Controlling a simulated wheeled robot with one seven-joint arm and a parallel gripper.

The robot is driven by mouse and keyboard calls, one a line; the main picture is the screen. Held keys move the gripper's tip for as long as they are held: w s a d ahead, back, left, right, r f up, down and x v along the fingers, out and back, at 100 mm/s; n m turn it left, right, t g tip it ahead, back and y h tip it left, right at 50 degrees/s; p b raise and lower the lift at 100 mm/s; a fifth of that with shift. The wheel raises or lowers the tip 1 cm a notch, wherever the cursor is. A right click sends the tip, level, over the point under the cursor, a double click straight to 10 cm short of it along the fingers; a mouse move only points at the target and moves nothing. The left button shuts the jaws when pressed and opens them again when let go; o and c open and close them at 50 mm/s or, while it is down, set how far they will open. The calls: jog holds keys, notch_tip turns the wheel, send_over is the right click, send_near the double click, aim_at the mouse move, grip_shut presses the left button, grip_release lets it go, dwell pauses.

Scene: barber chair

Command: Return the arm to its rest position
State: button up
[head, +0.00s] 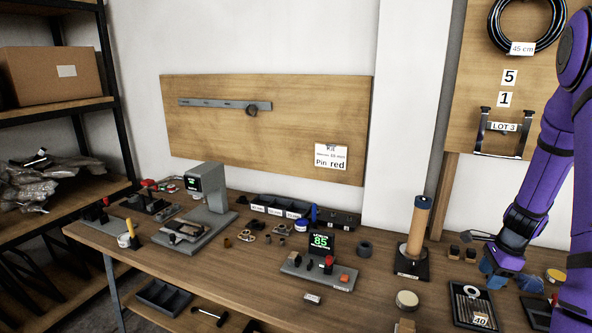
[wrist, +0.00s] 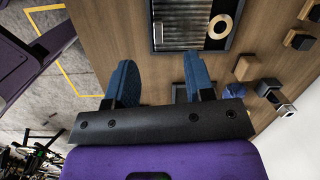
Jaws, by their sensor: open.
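My gripper (head: 495,284) hangs from the purple arm over the right end of the wooden workbench in the head view. In the wrist view, its two blue fingers (wrist: 160,82) are spread apart with nothing between them. Beyond the fingertips is a dark tray (wrist: 231,44) with a ribbed grey insert and a pale ring (wrist: 220,27). The arm is bent, with its upper part at the right edge of the head view. I cannot tell whether the fingers touch the bench.
Near my gripper are a dark tray labelled 40 (head: 470,320), small dark-and-wood blocks (head: 470,254) and a tall tan cylinder (head: 417,232). A display reading 85 (head: 320,243) stands mid-bench. A coiled black hose (head: 494,32) hangs above. Shelves (head: 50,105) stand left.

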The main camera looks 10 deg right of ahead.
jog(key=s+a+r+n+t, duration=0.1)
jog(key=a+r+n, duration=0.4)
jog(key=a+r, duration=0.45)
jog(key=s+a+r+n+t, duration=0.1)
jog(key=a+r+n, duration=0.5)
jog(key=r, duration=0.6)
jog(key=s+a+r+n+t, duration=0.1)
jog(key=s+a+r+n, duration=0.4)
jog(key=s+a, duration=0.2)
jog(key=s+a+r+n+t+h, duration=0.1)
jog(key=s+a+r+n, duration=0.4)
jog(key=s, duration=0.5)
jog(key=shift+s+a+r+n, duration=0.2)
jog(key=shift+a+r+n, duration=0.15)
jog(key=shift+a+n, duration=0.55)
